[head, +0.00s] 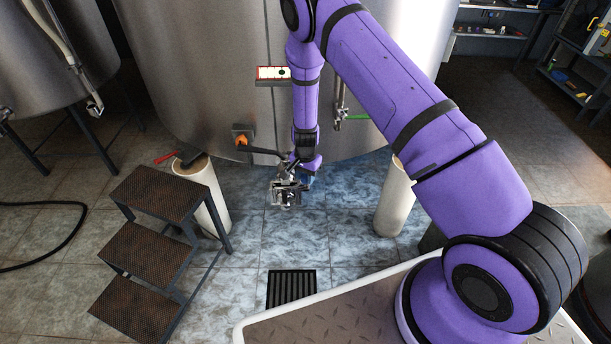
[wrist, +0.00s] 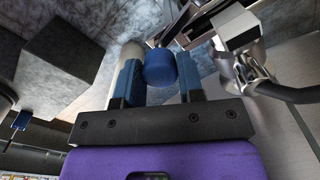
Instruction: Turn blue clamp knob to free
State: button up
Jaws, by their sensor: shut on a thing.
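The blue clamp knob (wrist: 160,68) sits between the two fingers of my gripper (wrist: 157,82) in the wrist view. The fingers have blue pads and are shut on the knob, one on each side. In the head view, my gripper (head: 308,182) is low in front of the large steel tank, beside a metal clamp fitting (head: 287,190). The knob itself is mostly hidden there by my arm and the fitting. Metal parts of a fitting (wrist: 240,60) with a dark hose show at the right of the wrist view.
The steel tank (head: 200,70) stands close behind my gripper. A black lever with an orange hub (head: 241,140) is left of it, a green-handled valve (head: 355,117) right. Steps (head: 150,245) stand at left, and a floor drain (head: 291,290) lies in front. Pale cylindrical legs flank the open floor.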

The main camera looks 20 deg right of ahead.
aim_at(306, 175)
jog(key=n, duration=0.3)
jog(key=shift+n, duration=0.4)
jog(key=n, duration=0.3)
jog(key=shift+n, duration=0.3)
jog(key=n, duration=0.3)
jog(key=shift+n, duration=2.1)
jog(key=o, duration=0.9)
jog(key=shift+r, duration=0.15)
notch_tip(306, 175, up, 11)
jog(key=shift+f, duration=0.2)
